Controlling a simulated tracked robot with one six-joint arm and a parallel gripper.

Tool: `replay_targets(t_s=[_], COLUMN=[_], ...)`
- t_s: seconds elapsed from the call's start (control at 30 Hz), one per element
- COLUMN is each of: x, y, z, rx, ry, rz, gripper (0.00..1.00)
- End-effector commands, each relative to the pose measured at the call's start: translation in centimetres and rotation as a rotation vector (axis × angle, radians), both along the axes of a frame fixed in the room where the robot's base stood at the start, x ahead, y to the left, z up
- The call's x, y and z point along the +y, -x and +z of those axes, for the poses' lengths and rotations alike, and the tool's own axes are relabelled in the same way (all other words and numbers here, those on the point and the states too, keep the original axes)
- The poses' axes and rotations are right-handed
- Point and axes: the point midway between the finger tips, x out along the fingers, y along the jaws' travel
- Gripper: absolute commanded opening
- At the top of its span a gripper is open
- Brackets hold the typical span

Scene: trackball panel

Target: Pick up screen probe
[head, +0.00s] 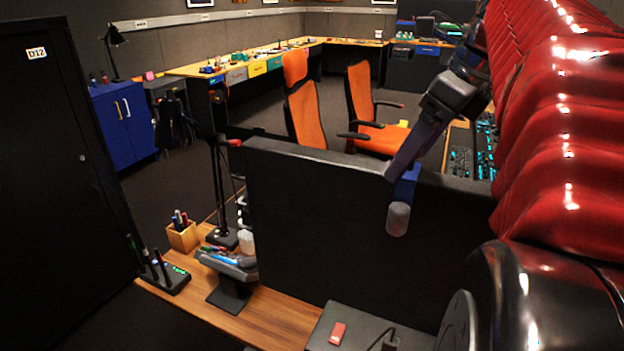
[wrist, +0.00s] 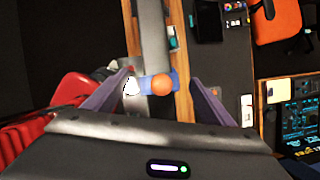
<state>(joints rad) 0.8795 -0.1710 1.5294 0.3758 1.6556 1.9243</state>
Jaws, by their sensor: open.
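The screen probe is most likely the blue piece with a pale grey rounded end (head: 398,218), at the top edge of the dark screen panel (head: 330,210). In the wrist view it shows as a blue strap with an orange ball (wrist: 161,84) and a whitish end, lying across the grey panel top. My gripper (head: 396,172) comes down from the upper right, its purple finger just at the blue piece. In the wrist view my gripper (wrist: 158,86) is open, with one finger on each side of the probe. Contact cannot be told.
The wooden desk (head: 270,312) holds a pen cup (head: 183,236), a pen stand (head: 166,276), a black lamp (head: 222,236) and a grey tray of pens (head: 229,262). Orange chairs (head: 310,112) stand behind the panel. A dark cabinet (head: 60,170) stands at the left.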

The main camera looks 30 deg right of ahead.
Motion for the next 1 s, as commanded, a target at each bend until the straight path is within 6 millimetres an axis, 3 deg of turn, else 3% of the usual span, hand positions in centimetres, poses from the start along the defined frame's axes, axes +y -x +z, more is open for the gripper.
replay_targets(t_s=[0.63, 1.0], x=[0.13, 0.15], y=[-0.25, -0.25], z=[-0.6, -0.59], rx=[0.0, 0.0], ry=[0.0, 0.0], rz=[0.001, 0.001], gripper=[0.77, 0.51])
